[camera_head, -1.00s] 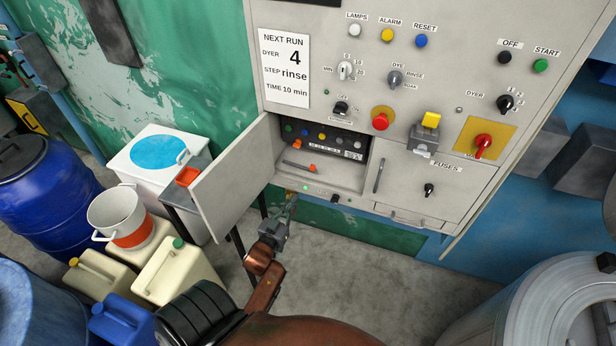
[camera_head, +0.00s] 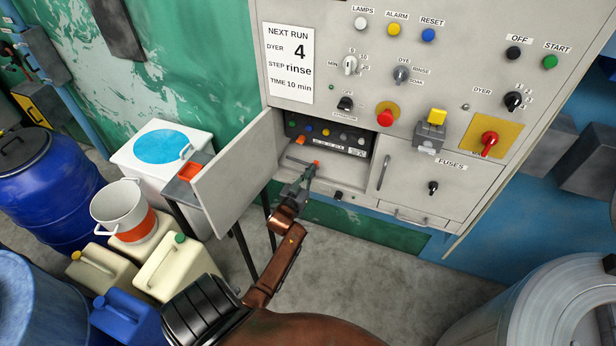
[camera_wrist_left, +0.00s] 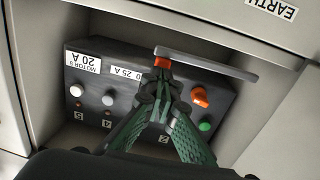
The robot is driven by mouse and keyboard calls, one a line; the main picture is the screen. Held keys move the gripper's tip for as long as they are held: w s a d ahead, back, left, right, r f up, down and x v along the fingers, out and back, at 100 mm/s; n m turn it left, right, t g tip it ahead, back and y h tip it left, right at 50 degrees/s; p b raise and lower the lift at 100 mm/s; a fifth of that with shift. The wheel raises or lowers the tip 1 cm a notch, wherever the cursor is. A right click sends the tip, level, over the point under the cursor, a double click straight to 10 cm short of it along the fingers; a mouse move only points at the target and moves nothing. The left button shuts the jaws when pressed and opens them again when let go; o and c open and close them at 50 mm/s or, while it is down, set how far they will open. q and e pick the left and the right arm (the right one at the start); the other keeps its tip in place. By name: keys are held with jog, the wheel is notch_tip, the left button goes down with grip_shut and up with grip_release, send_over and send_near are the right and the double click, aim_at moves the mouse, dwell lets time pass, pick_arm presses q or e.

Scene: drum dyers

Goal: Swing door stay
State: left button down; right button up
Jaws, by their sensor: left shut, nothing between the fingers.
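The door stay (camera_head: 301,160) is a thin grey bar with an orange tip, lying across the open fuse compartment. In the left wrist view the stay (camera_wrist_left: 215,66) runs from upper middle to the right, its orange end just beyond my fingertips. The compartment's grey door (camera_head: 235,165) stands swung open to the left. My left gripper (camera_head: 309,173) reaches up to the compartment opening. In the left wrist view the left gripper (camera_wrist_left: 162,73) is shut and empty, its tips close at the orange end; whether they touch it I cannot tell. My right gripper is not in view.
Behind the stay is a dark fuse panel (camera_wrist_left: 88,68) with coloured buttons and an orange switch (camera_wrist_left: 200,96). A closed fuse door (camera_head: 430,165) is to the right. Canisters (camera_head: 175,270) and a white bucket (camera_head: 120,207) stand at lower left. The floor below is clear.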

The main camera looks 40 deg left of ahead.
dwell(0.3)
pick_arm(q)
jog(key=shift+x, duration=1.1)
jog(key=shift+d+r, duration=0.1)
jog(key=shift+r, duration=0.1)
jog(key=shift+w, duration=0.1)
jog(key=shift+r, duration=0.1)
jog(key=shift+d, duration=0.15)
jog(key=shift+s+d+p, duration=0.15)
jog(key=shift+s+p, duration=0.15)
jog(key=p+v, duration=0.2)
jog(key=v, duration=1.1)
jog(key=shift+d+f, duration=0.3)
jog(key=shift+d, duration=0.2)
